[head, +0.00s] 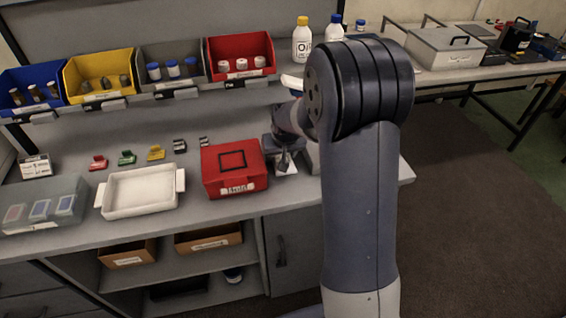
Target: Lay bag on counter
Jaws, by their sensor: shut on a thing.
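My gripper (283,158) is low over the counter (227,213), just right of the red box. It points down and is shut on a small pale item, which looks like the bag (290,168). Only a little of the bag shows beside the fingers. I cannot tell whether it touches the counter. My arm hides the counter to the right of the gripper.
A red box (234,168) stands close left of my gripper. A white tray (140,191), a clear case (42,205) and small coloured clips (127,158) lie further left. Colored bins (240,60) line the shelf behind. Bottles (302,40) stand at the back.

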